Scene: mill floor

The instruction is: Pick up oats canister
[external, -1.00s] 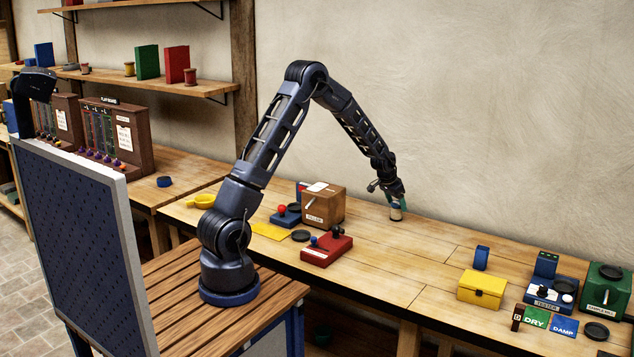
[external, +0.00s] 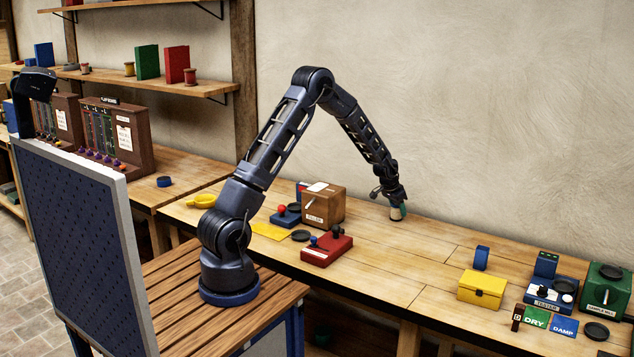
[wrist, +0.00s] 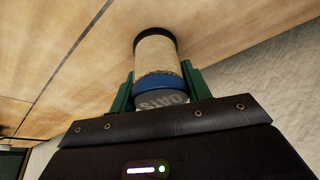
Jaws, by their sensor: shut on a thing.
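The oats canister (wrist: 157,60) is a tan cylinder with a dark band at its far end, a blue band, and a grey end lettered OATS. In the wrist view it sits between the two green fingers of my gripper (wrist: 158,88), which is shut on it. In the external view my gripper (external: 398,206) points down at the back of the bench, near the wall. The canister's pale lower part (external: 396,214) shows below the fingers, at or just above the bench top; I cannot tell which. Its upper part is hidden by the gripper.
A brown wooden box (external: 324,207) and a red device (external: 327,249) stand left of my gripper. A yellow box (external: 482,289), a blue tester (external: 550,292) and a green box (external: 606,290) stand at the right. The bench (external: 420,250) between them is clear.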

